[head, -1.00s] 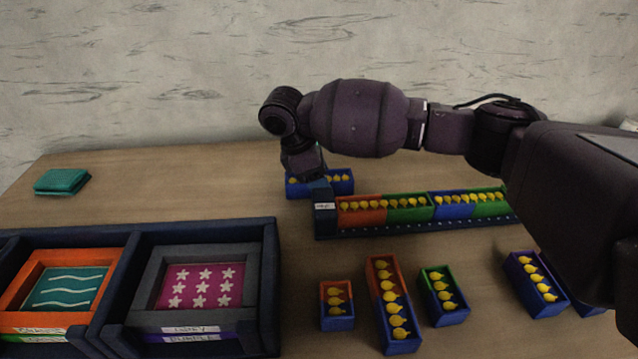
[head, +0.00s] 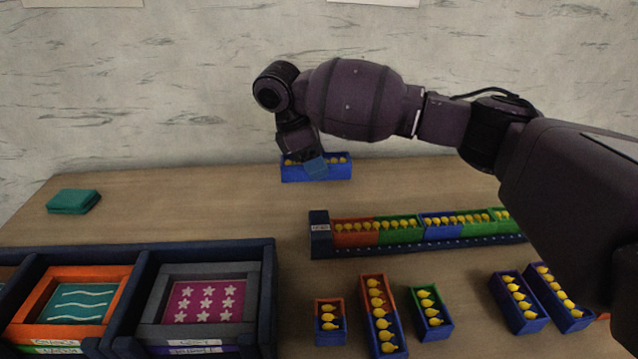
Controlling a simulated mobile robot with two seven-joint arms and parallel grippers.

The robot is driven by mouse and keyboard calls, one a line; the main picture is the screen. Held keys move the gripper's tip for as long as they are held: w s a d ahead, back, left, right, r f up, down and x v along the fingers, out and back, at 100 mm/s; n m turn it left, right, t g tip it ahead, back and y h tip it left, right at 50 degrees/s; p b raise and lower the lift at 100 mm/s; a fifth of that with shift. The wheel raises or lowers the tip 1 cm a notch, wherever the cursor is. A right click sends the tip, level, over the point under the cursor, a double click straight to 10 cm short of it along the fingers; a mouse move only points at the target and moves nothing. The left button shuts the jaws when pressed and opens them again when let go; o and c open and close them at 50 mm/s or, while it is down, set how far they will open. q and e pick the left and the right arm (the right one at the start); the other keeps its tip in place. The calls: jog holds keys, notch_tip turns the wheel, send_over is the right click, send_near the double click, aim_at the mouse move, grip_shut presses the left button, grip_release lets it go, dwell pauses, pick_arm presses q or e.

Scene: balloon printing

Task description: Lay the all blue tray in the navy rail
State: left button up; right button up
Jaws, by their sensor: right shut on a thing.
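The all blue tray (head: 316,173) holds a row of yellow balloons and is at the back of the table, beyond the navy rail. My right gripper (head: 314,160) is shut on the tray from above and hides its middle. The tray looks level, lengthwise across the view; whether it touches the table is hard to tell. The navy rail (head: 319,236) lies across the table, nearer than the tray. It holds an orange and green tray (head: 378,237) at left, then a blue and green tray (head: 446,231). My right arm hides the rail's right end. My left gripper is out of view.
Loose trays stand in front of the rail: a short orange and blue one (head: 329,325), a longer one (head: 384,320), a green and blue one (head: 431,313), and dark blue ones (head: 521,305) at right. A navy frame holder (head: 268,300) is front left. Teal cloth (head: 74,201) lies back left.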

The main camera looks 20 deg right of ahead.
notch_tip(320, 180, up, 9)
jog(key=shift+p, duration=1.2)
jog(key=shift+r, duration=0.45)
